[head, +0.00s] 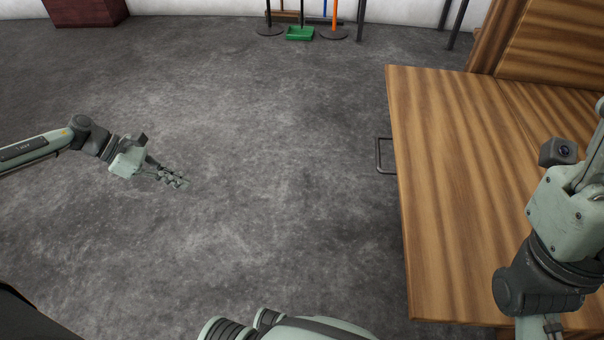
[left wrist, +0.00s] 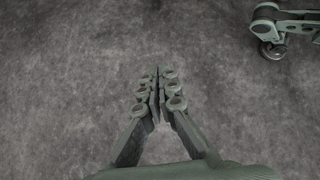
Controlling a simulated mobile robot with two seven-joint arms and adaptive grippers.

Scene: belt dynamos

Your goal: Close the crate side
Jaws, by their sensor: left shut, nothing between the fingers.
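A large wooden crate (head: 565,45) stands at the right in the head view. Its side, a broad wood-grained panel (head: 445,190), appears folded out flat towards me. A dark metal handle (head: 385,156) sticks out from the panel's left edge. My left gripper (head: 180,181) is far to the left of the panel, above bare floor, shut and empty. Its fingertips meet in the left wrist view (left wrist: 157,82). My right gripper (head: 598,150) is over the panel at the right edge, partly cut off, so its fingers cannot be judged.
Grey floor (head: 270,150) is clear between my left gripper and the panel. At the back stand a green dustpan (head: 300,33) and several poles. A dark red box (head: 85,10) stands at the far left by the white wall.

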